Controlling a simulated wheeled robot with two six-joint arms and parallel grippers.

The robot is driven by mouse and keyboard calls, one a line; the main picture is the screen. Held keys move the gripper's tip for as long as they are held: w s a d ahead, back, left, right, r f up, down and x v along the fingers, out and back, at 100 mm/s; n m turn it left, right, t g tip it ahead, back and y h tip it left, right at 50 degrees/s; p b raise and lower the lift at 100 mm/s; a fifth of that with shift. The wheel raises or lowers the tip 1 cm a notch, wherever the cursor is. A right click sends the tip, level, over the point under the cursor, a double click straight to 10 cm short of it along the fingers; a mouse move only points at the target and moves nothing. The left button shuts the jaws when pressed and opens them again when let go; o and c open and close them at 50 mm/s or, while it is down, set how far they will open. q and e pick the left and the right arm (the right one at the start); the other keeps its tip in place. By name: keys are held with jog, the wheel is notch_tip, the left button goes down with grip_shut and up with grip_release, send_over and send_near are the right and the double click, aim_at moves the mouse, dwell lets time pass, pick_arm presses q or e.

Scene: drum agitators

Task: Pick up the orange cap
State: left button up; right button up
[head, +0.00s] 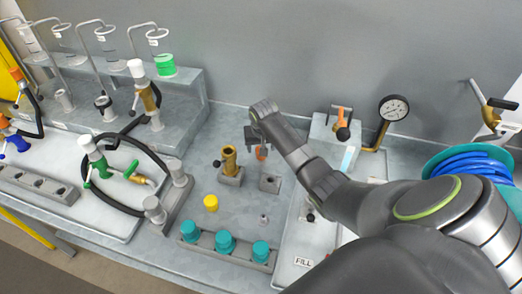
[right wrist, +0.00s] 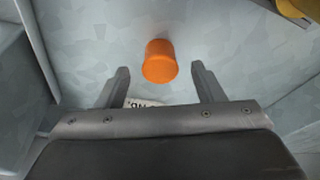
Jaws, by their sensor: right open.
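The orange cap (right wrist: 160,61) is a small rounded cylinder resting on the grey bench top. In the right wrist view it sits centrally, just beyond and between the two fingertips. My right gripper (right wrist: 160,72) is open, one finger on each side, with a visible gap to the cap. In the head view the cap (head: 261,153) shows partly below my right gripper (head: 257,143), which reaches down over it from the right. My left gripper is not in view.
A brass fitting on a grey block (head: 229,162) stands just left of the cap. A small grey block (head: 269,183) lies in front. A yellow cap (head: 211,203) and a rack of teal caps (head: 226,243) are nearer. The wall (head: 300,60) rises close behind.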

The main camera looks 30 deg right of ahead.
jog(key=shift+x, duration=1.35)
jog(key=c, duration=1.1)
